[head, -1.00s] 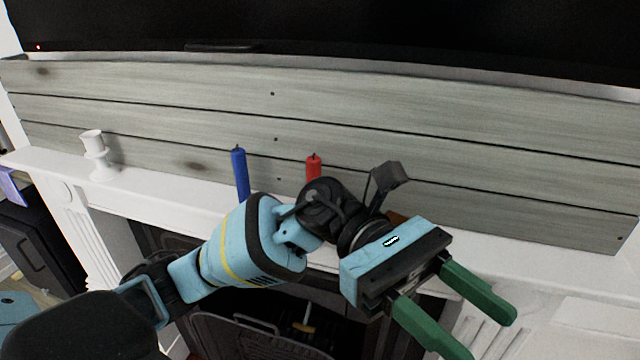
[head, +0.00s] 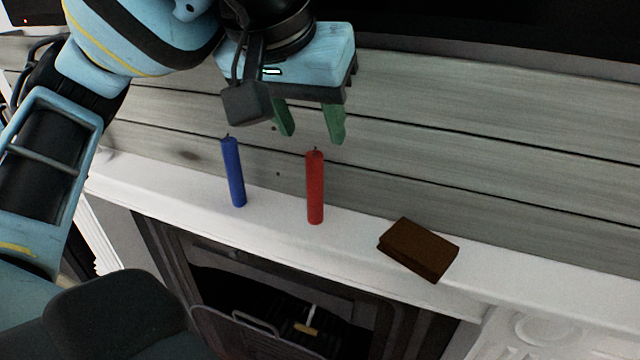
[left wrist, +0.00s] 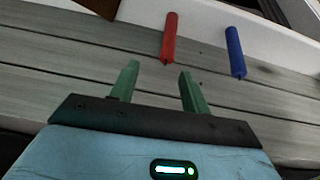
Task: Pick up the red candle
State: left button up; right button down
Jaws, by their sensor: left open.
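The red candle (head: 315,188) stands upright on the white mantel, right of the blue candle (head: 233,172). In the left wrist view the red candle (left wrist: 170,38) shows beyond the fingertips, between their lines, with the blue candle (left wrist: 235,52) to its right. My left gripper (head: 312,138) has green fingers spread apart with nothing between them. In the head view it hangs just above the red candle's top, a little to the left. My right gripper is in neither view.
A brown box-like block (head: 418,248) lies on the mantel (head: 365,240) right of the red candle. Grey wood planks rise behind, with a black screen (head: 500,30) above. Below the mantel is a dark fireplace (head: 260,290). The mantel between red candle and block is clear.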

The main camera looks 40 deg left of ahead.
aim_at(314, 149)
pick_arm(q)
jog(key=shift+w+a+f+b, duration=0.3)
jog(key=shift+w+f, duration=0.1)
jog(key=shift+f, duration=0.1)
jog(key=shift+w+a+f+b, duration=0.15)
jog(key=shift+w+a+f, duration=0.2)
jog(key=shift+f, duration=0.15)
jog(key=x, duration=0.3)
jog(key=shift+a+f, duration=0.1)
jog(key=shift+f, duration=0.05)
jog(key=shift+w+f, duration=0.4)
jog(key=shift+f, duration=0.2)
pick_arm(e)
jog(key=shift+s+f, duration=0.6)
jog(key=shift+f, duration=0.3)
pick_arm(q)
grip_shut()
